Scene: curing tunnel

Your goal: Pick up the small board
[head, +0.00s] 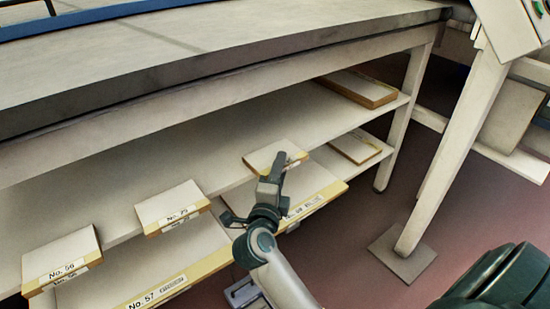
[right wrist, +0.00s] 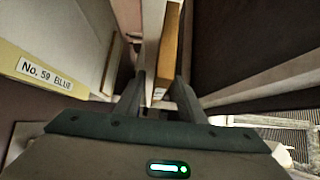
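A small board (head: 264,158) with a pale top and yellow-brown edge lies at the front of the upper shelf. My right gripper (head: 275,178) is at its front edge, and one finger overlaps the board's top in the head view. In the right wrist view, the board's edge (right wrist: 170,48) runs between the two fingers of my right gripper (right wrist: 160,80). The fingers are apart, and a gap shows on the left of the board. Part of the board is hidden behind the gripper. My left gripper is not in view.
Other small boards, one labelled No. 56 (head: 62,257) and another (head: 172,207), overhang the upper shelf (head: 120,215) to the left. Larger boards, including No. 57 (head: 165,288), lie below. The thick bench top (head: 250,35) is above. A table leg (head: 450,150) stands right.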

